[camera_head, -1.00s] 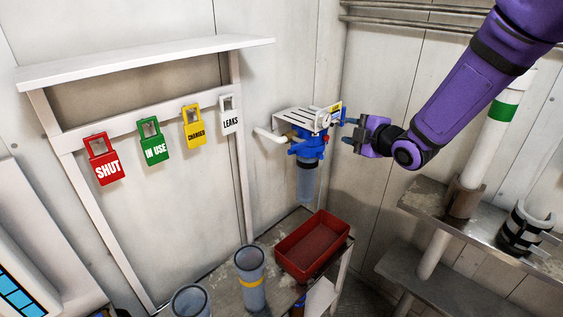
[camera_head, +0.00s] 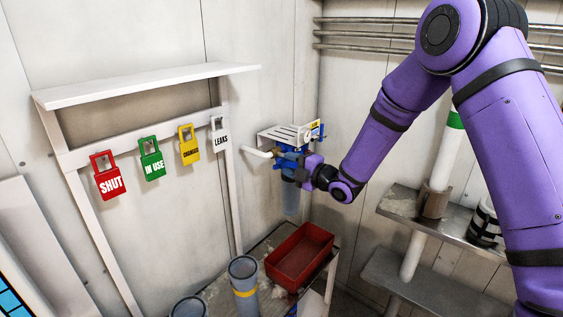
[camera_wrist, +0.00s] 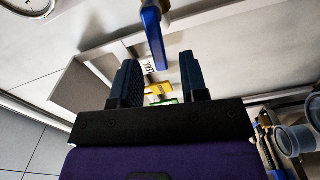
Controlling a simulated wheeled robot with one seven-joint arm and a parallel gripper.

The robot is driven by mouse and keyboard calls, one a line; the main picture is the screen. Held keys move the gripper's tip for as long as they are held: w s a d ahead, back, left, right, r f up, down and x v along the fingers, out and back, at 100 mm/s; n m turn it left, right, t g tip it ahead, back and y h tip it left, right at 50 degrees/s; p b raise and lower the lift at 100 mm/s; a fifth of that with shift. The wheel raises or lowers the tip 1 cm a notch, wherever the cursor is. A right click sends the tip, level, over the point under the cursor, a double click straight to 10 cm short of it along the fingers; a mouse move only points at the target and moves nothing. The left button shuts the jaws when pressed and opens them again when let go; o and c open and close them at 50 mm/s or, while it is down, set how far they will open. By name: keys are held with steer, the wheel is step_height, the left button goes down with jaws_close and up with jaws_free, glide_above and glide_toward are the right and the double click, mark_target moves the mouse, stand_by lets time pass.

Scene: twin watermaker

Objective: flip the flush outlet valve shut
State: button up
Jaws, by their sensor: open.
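The blue filter head (camera_head: 290,153) hangs under a white slotted bracket (camera_head: 284,136) on the wall, with a clear bowl (camera_head: 290,201) below. A small blue lever (camera_head: 322,132) shows at the bracket's right end, beside a yellow tag. In the wrist view a blue lever (camera_wrist: 153,38) reaches down from the top, its lower end between the finger lines; I cannot tell whether it is the same lever. My gripper (camera_wrist: 160,78) is open and its jaws look empty. In the head view my gripper (camera_head: 301,170) is close against the filter head's right side, partly hiding it; contact is unclear.
Tags reading SHUT (camera_head: 109,181), IN USE (camera_head: 152,163), a yellow one (camera_head: 189,148) and LEAKS (camera_head: 219,137) hang left. Below are a red tray (camera_head: 300,256) and grey cylinders (camera_head: 244,278). A metal shelf (camera_head: 405,204) is at right.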

mark_target(283, 161)
steer(key=shift+x, duration=1.75)
jaws_close()
